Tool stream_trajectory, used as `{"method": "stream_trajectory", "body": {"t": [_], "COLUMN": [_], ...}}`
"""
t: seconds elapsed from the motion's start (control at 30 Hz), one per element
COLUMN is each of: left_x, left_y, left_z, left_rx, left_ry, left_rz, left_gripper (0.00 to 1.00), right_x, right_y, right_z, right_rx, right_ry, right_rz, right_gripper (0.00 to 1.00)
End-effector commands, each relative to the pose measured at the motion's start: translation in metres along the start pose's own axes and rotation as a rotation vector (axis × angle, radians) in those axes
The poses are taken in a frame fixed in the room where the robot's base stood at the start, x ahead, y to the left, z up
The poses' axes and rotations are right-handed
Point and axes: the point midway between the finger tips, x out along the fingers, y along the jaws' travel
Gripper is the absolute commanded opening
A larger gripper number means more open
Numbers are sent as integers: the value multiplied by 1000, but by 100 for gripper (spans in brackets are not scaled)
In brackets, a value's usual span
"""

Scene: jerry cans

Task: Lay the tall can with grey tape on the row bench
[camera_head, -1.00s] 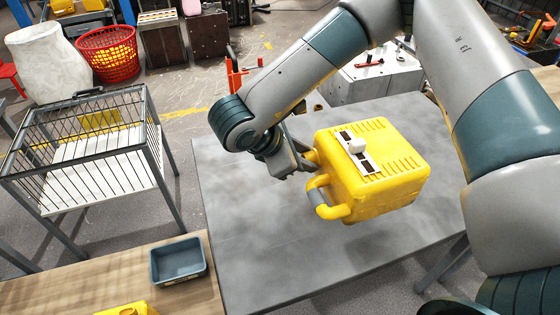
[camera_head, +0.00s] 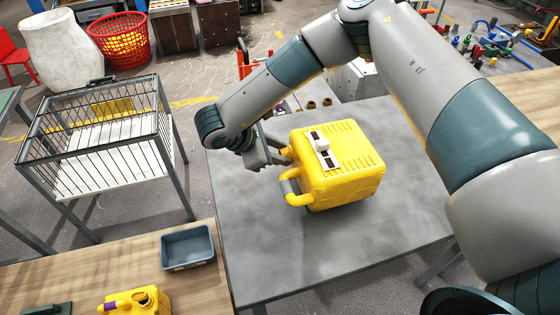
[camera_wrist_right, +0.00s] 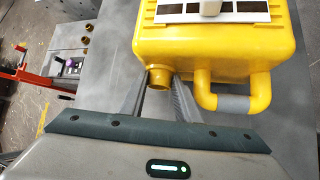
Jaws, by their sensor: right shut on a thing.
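The tall yellow can (camera_head: 345,180) has a grey-taped handle (camera_head: 289,187) and a white label with dark squares facing up. It lies on its side over the grey bench (camera_head: 270,255); I cannot tell if it touches the top. My right gripper (camera_head: 284,152) is shut on the can at its neck end. In the right wrist view, the gripper fingers (camera_wrist_right: 158,90) flank the yellow neck (camera_wrist_right: 158,77), beside the taped handle (camera_wrist_right: 234,103). My left gripper is not in view.
A wooden bench (camera_head: 110,270) at front left holds a grey bin (camera_head: 188,247) and a yellow can with purple tape (camera_head: 135,302). A wire cage cart (camera_head: 95,135) stands left. The grey bench is clear in front of the held can.

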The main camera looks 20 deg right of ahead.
Motion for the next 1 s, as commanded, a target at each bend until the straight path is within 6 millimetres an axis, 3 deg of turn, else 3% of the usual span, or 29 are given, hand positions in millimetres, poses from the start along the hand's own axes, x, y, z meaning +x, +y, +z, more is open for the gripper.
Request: {"method": "stream_trajectory", "body": {"t": [0.5,0.8,0.83,0.9,1.0], "left_x": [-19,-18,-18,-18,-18], "left_y": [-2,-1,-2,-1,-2], "left_z": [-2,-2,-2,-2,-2], "left_rx": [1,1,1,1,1], "left_ry": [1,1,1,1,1], "left_rz": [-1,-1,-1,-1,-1], "left_gripper": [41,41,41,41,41], "right_x": [26,30,30,30,30], "right_y": [-11,-12,-12,-12,-12], "right_z": [-20,-24,-24,-24,-24], "right_rx": [-1,0,0,0,0], "right_ry": [-2,0,1,1,0], "right_rz": [-1,1,0,0,0], "right_gripper": [0,0,37,48,48]}}
